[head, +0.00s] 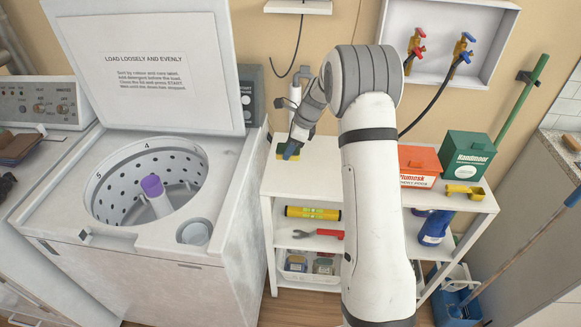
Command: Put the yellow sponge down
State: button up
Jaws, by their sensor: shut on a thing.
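The yellow sponge (281,149) shows in the head view at the left end of the white shelf unit's top (315,180). My gripper (291,151) points down and is shut on the sponge. The fingers and the gripper body hide part of the sponge. The sponge is at or just above the shelf top; I cannot tell whether it touches it.
An open top-loading washer (190,245) stands left of the shelf. Taps (415,45) are above.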

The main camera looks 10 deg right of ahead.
jog(key=shift+s+d+f+p, duration=0.1)
jog(key=shift+f+p, duration=0.5)
jog(key=shift+f, duration=3.4)
jog(key=shift+f, duration=0.15)
jog(key=o, duration=0.9)
jog(key=b+v, duration=0.2)
jog(key=v, duration=1)
jog(key=s+a+r+n+h, duration=0.1)
jog(key=s+a+r+n, duration=0.1)
jog(key=s+r+n, duration=0.45)
jog(key=s+r+n+h, duration=0.1)
jog(key=s+n, duration=0.4)
jog(key=s, duration=0.5)
jog(key=s+a+r+n+t+h, duration=0.1)
jog(key=s+r+n, duration=0.2)
jog(key=s, duration=0.7)
jog(key=s+a+r+n+t+h, duration=0.1)
jog(key=s+r+n, duration=0.2)
jog(key=s+n, duration=0.4)
jog(key=shift+s+a, duration=0.2)
jog(key=shift+s, duration=1.55)
